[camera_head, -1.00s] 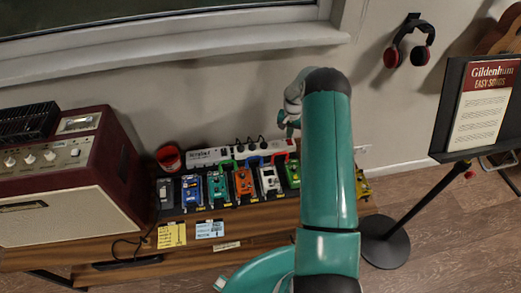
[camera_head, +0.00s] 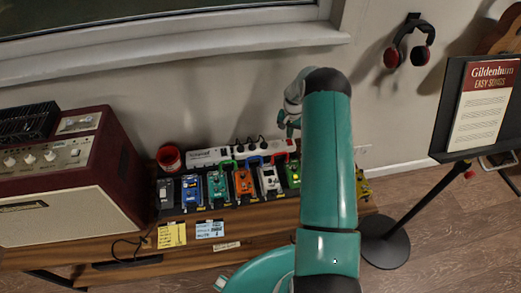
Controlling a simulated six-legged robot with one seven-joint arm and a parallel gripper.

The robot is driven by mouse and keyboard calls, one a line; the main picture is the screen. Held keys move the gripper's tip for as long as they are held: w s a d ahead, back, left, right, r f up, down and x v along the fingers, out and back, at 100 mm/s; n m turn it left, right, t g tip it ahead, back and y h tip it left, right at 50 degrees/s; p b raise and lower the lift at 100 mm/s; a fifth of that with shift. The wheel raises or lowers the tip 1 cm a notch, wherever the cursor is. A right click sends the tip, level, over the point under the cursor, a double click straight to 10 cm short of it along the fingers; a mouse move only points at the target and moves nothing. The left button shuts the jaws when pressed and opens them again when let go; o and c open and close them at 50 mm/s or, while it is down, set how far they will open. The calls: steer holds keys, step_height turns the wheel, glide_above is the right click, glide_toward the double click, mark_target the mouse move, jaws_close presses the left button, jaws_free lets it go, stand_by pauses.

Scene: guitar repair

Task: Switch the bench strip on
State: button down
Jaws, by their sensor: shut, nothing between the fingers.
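The bench strip (camera_head: 210,156) is a long white power strip lying along the back of the wooden bench, behind a row of pedals. Several black plugs sit in its middle, and a red part shows near its right end. My gripper (camera_head: 282,127) is small in view, above the strip's right end and left of my teal arm. It is shut and empty. The arm hides the area just right of the strip.
Several coloured pedals (camera_head: 244,182) stand in front of the strip. A music stand (camera_head: 440,120) is on the right. Headphones (camera_head: 409,45) hang on the wall. Yellow and blue notes are on the bench front.

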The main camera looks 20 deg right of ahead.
steer(key=shift+f, duration=1)
stand_by(0.8)
steer(key=shift+r, duration=3.55)
steer(key=s+a+r+n+t, duration=0.1)
steer(key=s+a+r, duration=0.1)
steer(key=a+r, duration=0.5)
steer(key=s+a+r+n+t, duration=0.1)
steer(key=s+a+r+n, duration=0.2)
steer(key=r, duration=0.9)
steer(key=s+a+r, duration=0.2)
steer(key=a+r, duration=0.4)
steer(key=r, duration=0.3)
steer(key=s+a+r+n+t, duration=0.2)
steer(key=s+a+r, duration=0.6)
steer(key=s, duration=0.3)
steer(key=s+a+n, duration=0.1)
steer(key=s+a, duration=0.1)
steer(key=s, duration=0.5)
steer(key=s+a+n+t, duration=0.1)
steer(key=s+a+n, duration=0.1)
steer(key=s, duration=0.5)
steer(key=shift+s+a+r+t, duration=0.25)
steer(key=shift+a+r+t, duration=0.1)
steer(key=shift+a, duration=0.45)
